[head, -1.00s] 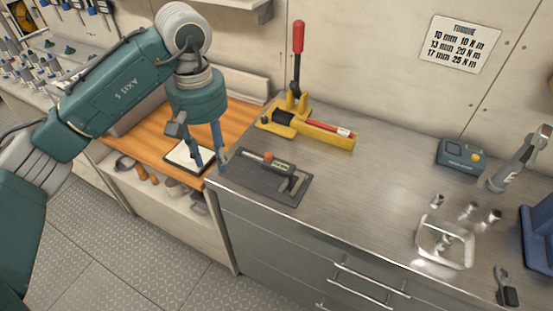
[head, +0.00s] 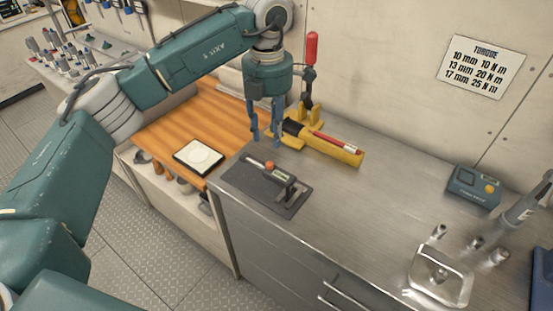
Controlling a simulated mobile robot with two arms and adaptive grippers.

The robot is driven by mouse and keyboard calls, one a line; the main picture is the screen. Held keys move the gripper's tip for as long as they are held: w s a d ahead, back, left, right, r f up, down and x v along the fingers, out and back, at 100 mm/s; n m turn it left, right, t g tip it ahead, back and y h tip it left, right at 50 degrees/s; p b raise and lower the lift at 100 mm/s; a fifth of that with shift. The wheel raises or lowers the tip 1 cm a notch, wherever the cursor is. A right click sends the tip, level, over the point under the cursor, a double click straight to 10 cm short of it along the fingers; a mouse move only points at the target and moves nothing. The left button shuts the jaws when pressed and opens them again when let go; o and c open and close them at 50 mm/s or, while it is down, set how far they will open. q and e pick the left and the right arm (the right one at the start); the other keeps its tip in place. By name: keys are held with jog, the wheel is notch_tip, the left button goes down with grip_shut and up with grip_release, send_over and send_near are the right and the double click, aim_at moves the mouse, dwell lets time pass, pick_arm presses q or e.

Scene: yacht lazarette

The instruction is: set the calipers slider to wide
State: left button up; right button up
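The calipers (head: 283,176) lie on a dark grey mat (head: 237,182) at the left end of the steel worktop. They have a grey body with a small display, an orange-red knob (head: 269,166) and jaws at the right end. How far the slider is along the beam is too small to tell. My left gripper (head: 265,143) points down just behind the calipers, above the worktop near the mat's far edge. Its two blue fingers are apart with nothing seen between them. It does not appear to touch the calipers. My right gripper is not in view.
A yellow tool with a red-handled lever (head: 311,50) stands close behind and right of my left gripper. A wooden bench (head: 180,125) with a framed white pad (head: 199,157) is at left. A teal device (head: 474,187) and metal tray (head: 440,275) are at right; the middle worktop is clear.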

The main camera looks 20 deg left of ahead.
pick_arm(q)
jog(key=p, duration=0.1)
send_over(269, 164)
notch_tip(269, 164, down, 4)
jog(key=shift+a+f, duration=0.15)
notch_tip(269, 164, down, 5)
jog(key=shift+f+p, duration=0.1)
jog(key=shift+p, duration=0.75)
jog(key=shift+f, duration=0.4)
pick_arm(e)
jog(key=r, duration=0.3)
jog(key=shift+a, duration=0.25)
pick_arm(q)
jog(key=shift+c, duration=0.5)
jog(key=shift+w, duration=0.1)
grip_shut()
